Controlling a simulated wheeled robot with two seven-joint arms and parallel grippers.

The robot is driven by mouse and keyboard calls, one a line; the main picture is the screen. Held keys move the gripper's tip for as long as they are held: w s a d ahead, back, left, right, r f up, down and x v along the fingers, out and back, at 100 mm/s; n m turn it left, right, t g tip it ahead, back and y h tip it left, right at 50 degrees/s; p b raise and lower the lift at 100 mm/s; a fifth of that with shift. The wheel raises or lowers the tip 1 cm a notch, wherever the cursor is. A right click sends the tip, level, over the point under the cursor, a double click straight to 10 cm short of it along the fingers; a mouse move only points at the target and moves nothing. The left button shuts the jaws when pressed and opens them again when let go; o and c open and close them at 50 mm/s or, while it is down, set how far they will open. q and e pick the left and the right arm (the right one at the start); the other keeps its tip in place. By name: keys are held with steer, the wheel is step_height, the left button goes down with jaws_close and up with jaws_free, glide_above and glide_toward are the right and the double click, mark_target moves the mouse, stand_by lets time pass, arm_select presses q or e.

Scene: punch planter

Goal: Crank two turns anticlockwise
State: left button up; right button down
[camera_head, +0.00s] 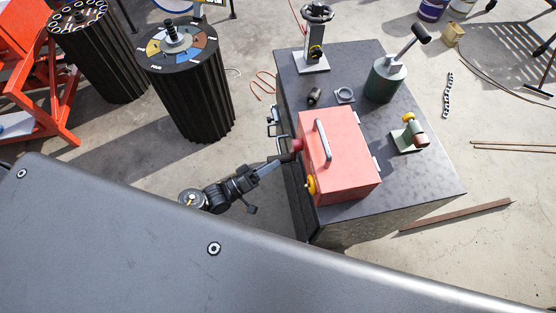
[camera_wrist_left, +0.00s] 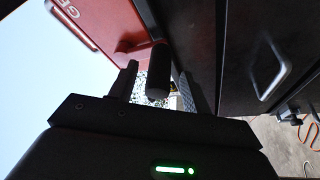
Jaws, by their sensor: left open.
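A red box (camera_head: 342,165) with a grey top handle stands on the dark cabinet (camera_head: 430,180). On its left side is a red crank hub (camera_head: 297,145) with a dark handle grip (camera_head: 288,158). In the left wrist view the dark grip (camera_wrist_left: 158,75) sticks out from a red crank part (camera_wrist_left: 130,57) towards the camera. My left gripper (camera_head: 278,162) is open at the box's left side. In the left wrist view its fingers (camera_wrist_left: 160,90) stand on either side of the grip, with a gap visible. Finger contact cannot be told. My right gripper is not in view.
A green canister (camera_head: 385,80) with a grey crank arm and black grip (camera_head: 420,33) stands behind the box. A grey stand (camera_head: 311,60), a small green-based fixture (camera_head: 408,138) and a yellow knob (camera_head: 311,186) are nearby. Black fluted drums (camera_head: 195,100) stand left.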

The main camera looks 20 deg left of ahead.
arm_select(q)
steer(key=b+v, duration=0.1)
steer(key=v, duration=0.6)
steer(key=shift+s+a, duration=0.25)
steer(key=shift+s, duration=0.05)
stand_by(0.7)
steer(key=s+a+f+m+g+y, duration=0.1)
steer(key=s+a+f+g+y, duration=0.15)
steer(key=f, duration=0.55)
steer(key=s+a+f+m+g+y, duration=0.1)
steer(key=a+f+y, duration=0.1)
steer(key=f+y, duration=0.35)
steer(key=s+a+f+m+g+y, duration=0.1)
steer(key=a+f+m+g, duration=0.1)
steer(key=f, duration=0.8)
steer(key=s+f+g+y, duration=0.1)
steer(key=s+f+g, duration=0.1)
steer(key=s+f, duration=0.3)
steer(key=s+a+f+m+g+y, duration=0.1)
steer(key=s+f, duration=0.4)
steer(key=s, duration=0.6)
steer(key=s+a+f+g+y, duration=0.1)
steer(key=s+f+g+y, duration=0.2)
steer(key=s, duration=0.6)
step_height(320, 180, down, 3)
steer(key=shift+f+g, duration=0.1)
steer(key=shift+g, duration=1.15)
